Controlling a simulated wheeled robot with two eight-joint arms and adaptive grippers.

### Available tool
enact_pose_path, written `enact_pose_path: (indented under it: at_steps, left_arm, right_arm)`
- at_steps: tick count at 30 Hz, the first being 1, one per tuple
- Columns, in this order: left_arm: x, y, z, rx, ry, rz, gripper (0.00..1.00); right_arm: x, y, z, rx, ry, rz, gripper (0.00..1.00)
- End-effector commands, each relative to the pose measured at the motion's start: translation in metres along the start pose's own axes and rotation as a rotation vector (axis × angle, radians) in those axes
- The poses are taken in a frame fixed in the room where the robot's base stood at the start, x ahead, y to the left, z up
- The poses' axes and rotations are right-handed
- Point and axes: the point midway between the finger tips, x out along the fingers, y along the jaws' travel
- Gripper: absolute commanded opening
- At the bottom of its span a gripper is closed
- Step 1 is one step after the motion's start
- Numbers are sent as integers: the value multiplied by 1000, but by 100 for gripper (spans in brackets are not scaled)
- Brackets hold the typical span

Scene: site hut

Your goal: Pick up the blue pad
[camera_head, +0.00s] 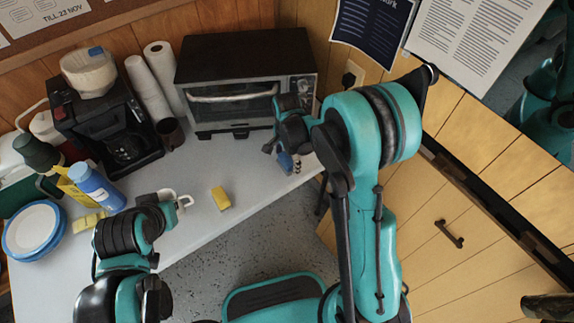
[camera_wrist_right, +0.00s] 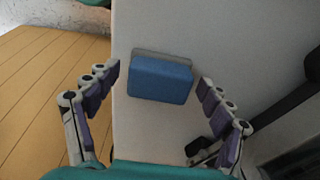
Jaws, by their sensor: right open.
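The blue pad (camera_wrist_right: 160,80) is a rounded block with a greyish layer along its far edge. In the right wrist view it lies on the pale counter, between the fingers of my right gripper (camera_wrist_right: 159,77). The fingers stand apart on both sides, with a gap to the pad. In the head view my right gripper (camera_head: 283,155) is above the counter's right end, in front of the toaster oven. The pad (camera_head: 285,162) is partly hidden there. My left arm is at the lower left, and the state of its gripper cannot be made out.
A toaster oven (camera_head: 246,85) stands behind the right gripper. A yellow block (camera_head: 220,198) lies mid-counter. A coffee maker (camera_head: 108,130), blue bottle (camera_head: 96,187) and plates (camera_head: 34,229) are on the left.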

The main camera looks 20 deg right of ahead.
Motion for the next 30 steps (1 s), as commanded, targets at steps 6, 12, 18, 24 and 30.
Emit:
enact_pose_path:
  at_steps: [6, 12, 18, 24, 30]
  left_arm:
    - [-1, 0, -1, 0, 0, 0, 0]
    - [-1, 0, -1, 0, 0, 0, 0]
    - [-1, 0, -1, 0, 0, 0, 0]
    - [-5, 0, -4, 0, 0, 0, 0]
    - [-19, 0, -14, 0, 0, 0, 0]
  right_arm:
    - [-2, 0, 0, -1, 0, 0, 65]
    - [-2, 0, 0, -1, 0, 0, 28]
    - [-2, 0, 0, -1, 0, 0, 28]
    - [-10, 0, 0, -1, 0, 0, 28]
    - [-41, 0, 0, -1, 0, 0, 28]
